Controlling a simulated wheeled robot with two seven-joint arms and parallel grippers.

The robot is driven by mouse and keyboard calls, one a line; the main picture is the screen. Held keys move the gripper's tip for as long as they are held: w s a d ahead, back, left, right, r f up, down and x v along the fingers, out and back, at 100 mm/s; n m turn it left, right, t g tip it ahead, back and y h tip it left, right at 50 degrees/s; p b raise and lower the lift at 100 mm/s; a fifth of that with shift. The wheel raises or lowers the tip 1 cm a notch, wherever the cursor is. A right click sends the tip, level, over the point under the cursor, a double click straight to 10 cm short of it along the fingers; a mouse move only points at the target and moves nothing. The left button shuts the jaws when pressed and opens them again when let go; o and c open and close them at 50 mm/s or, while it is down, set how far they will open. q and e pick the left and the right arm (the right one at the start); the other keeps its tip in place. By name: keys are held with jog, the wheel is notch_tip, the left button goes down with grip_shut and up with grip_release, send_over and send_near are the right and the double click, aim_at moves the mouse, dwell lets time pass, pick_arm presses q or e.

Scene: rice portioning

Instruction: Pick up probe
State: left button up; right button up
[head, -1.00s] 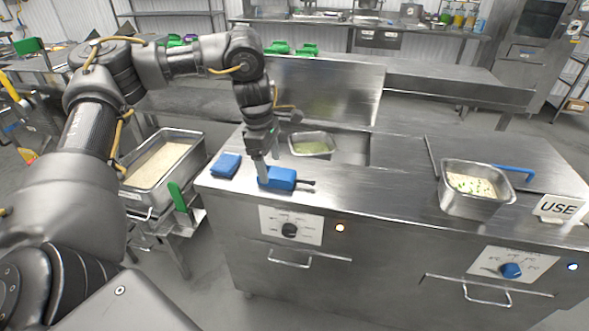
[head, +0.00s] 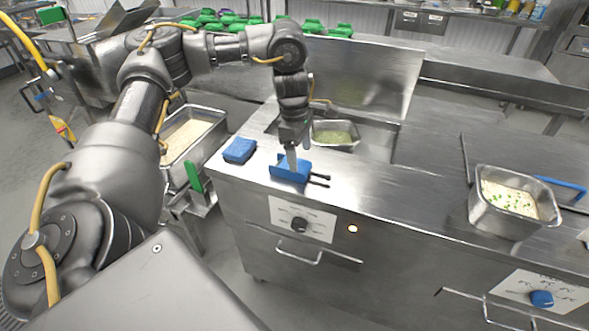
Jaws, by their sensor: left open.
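A blue block with dark prongs at its right end, which looks like the probe (head: 283,174), lies on the steel counter near its front edge. My left gripper (head: 292,166) points down at it from above. Its fingers are open and overlap the blue body in the picture. I cannot tell whether they touch it. A second blue pad (head: 240,150) lies just left of it on the counter. My right gripper is not in view.
A pan with green contents (head: 336,133) is sunk in the counter behind the probe. A steel pan of rice with green bits (head: 512,200) stands at the right. A deep tray (head: 222,128) is left of the counter. The counter between the probe and right pan is clear.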

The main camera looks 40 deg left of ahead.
aim_at(301, 166)
pick_arm(q)
jog(key=shift+s+f, duration=0.15)
jog(key=shift+f, duration=0.05)
jog(key=shift+w+d+f, duration=0.1)
jog(key=shift+d+f, duration=0.05)
jog(key=shift+f, duration=1.05)
jog(key=shift+w+d+f, duration=0.1)
jog(key=shift+d+f, duration=0.05)
jog(key=shift+f, duration=1)
jog(key=shift+c, duration=0.5)
jog(key=c, duration=1)
